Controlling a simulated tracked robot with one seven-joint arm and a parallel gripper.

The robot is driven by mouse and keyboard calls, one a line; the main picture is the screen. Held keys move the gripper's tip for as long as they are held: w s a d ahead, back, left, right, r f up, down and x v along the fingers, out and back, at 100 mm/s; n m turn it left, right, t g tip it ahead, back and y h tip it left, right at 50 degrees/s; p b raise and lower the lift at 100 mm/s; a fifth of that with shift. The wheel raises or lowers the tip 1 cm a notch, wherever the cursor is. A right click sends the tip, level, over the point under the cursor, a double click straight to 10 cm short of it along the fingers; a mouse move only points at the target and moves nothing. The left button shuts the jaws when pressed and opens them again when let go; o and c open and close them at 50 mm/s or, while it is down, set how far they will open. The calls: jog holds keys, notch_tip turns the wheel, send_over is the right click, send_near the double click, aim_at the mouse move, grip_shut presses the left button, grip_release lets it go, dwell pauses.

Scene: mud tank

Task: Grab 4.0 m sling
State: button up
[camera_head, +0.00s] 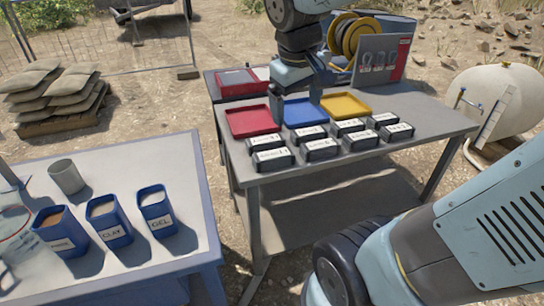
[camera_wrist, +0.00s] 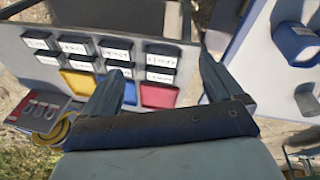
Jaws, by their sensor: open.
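No sling marked 4.0 m can be read in either view. A grey board (camera_head: 382,62) at the back right of the grey table shows several looped shapes; whether they are slings or shackles is unclear. It also shows at the lower left of the wrist view (camera_wrist: 42,108). Yellow round coils or reels (camera_head: 345,36) stand beside it, partly behind my arm. Black boxes with white labels (camera_head: 270,160) stand in two rows at the table's front; their text is too small to read surely. My gripper (camera_head: 297,103) is open and empty above the trays, its fingers apart in the wrist view (camera_wrist: 160,62).
Red (camera_head: 249,121), blue (camera_head: 304,112) and yellow (camera_head: 346,105) trays lie behind the boxes. A red case (camera_head: 238,78) is at the back left. The left table (camera_head: 130,170) holds blue bins (camera_head: 108,222) and a grey cup (camera_head: 67,177). A white tank (camera_head: 500,95) stands right.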

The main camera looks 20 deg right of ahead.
jog(key=w+a+f+n+g+h, duration=0.2)
jog(key=w+f+n+h, duration=0.15)
jog(key=w+f, duration=0.3)
jog(key=w+a+f+n+g+h, duration=0.25)
jog(key=w+f+n, duration=0.2)
jog(key=w, duration=0.35)
jog(key=n+t+h, duration=0.2)
jog(key=n+h, duration=0.4)
jog(key=n, duration=0.1)
send_near(268, 157)
jog(key=x, duration=0.3)
jog(key=w+x, duration=0.1)
jog(key=x, duration=0.3)
jog(key=f+x, duration=0.1)
jog(key=x, duration=0.2)
jog(key=shift+w+d+f, duration=0.15)
jog(key=shift+f, duration=0.1)
jog(key=shift+c, duration=0.2)
jog(key=c, duration=1.3)
jog(key=shift+o, duration=0.2)
jog(key=shift+r, duration=0.15)
